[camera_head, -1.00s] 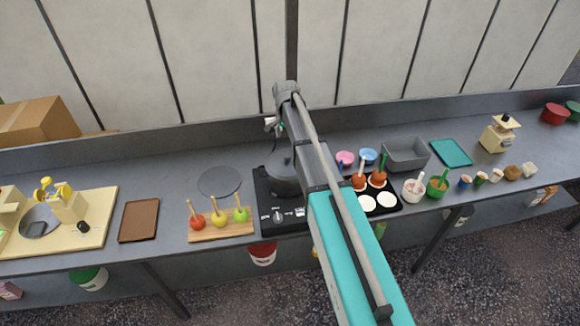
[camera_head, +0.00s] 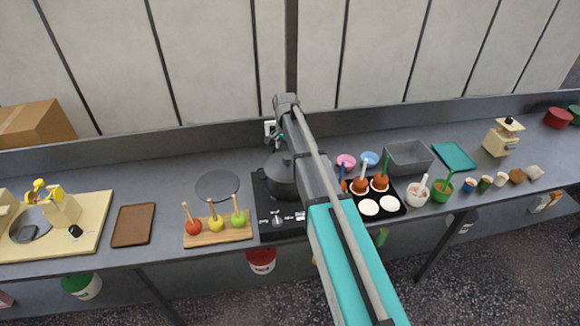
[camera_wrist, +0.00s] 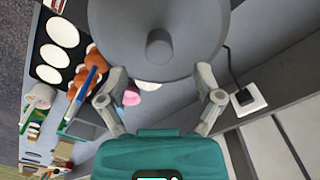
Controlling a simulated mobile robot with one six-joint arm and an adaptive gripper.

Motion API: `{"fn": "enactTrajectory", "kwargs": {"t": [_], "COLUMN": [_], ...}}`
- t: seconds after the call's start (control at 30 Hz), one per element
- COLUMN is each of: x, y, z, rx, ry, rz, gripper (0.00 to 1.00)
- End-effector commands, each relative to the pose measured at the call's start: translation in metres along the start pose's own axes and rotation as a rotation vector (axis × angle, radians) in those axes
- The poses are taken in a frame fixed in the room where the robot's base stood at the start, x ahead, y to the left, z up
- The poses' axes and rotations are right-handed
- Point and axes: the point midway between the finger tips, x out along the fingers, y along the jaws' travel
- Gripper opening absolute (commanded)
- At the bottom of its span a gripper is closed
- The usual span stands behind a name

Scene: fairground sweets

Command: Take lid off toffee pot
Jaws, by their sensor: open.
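The dark grey toffee pot (camera_head: 280,183) stands on the black hob, partly hidden behind my arm. In the wrist view its round grey lid (camera_wrist: 195,30) fills the top middle, with a short knob (camera_wrist: 159,50) at its centre. The lid looks seated on the pot. My gripper (camera_wrist: 161,88) is open and empty, with its fingers spread apart below the knob in the picture, near the lid's edge. The knob is not between the fingertips.
A flat grey disc (camera_head: 217,185) lies left of the hob (camera_head: 266,222). Toffee apples on a wooden board (camera_head: 218,237) stand in front of it. Right of the pot are small bowls, a black tray (camera_head: 390,213) and a grey bin (camera_head: 409,168). A wall socket (camera_wrist: 248,99) is close behind.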

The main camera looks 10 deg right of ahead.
Motion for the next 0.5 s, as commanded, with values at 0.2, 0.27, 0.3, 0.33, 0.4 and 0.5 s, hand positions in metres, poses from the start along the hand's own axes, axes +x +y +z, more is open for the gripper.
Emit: {"fn": "enactTrajectory", "kwargs": {"t": [0.2,0.27,0.3,0.33,0.4,0.5], "x": [0.001,0.002,0.004,0.005,0.009,0.016], "y": [0.000,0.000,0.000,0.000,0.000,0.000], "z": [0.000,0.000,0.000,-0.001,-0.001,-0.002], "rx": [0.000,0.000,0.000,0.000,0.000,0.000], "ry": [0.000,0.000,0.000,0.000,0.000,0.000], "rz": [0.000,0.000,0.000,0.000,0.000,0.000], "gripper": [0.84,0.84,0.84,0.84,0.84,0.84]}}
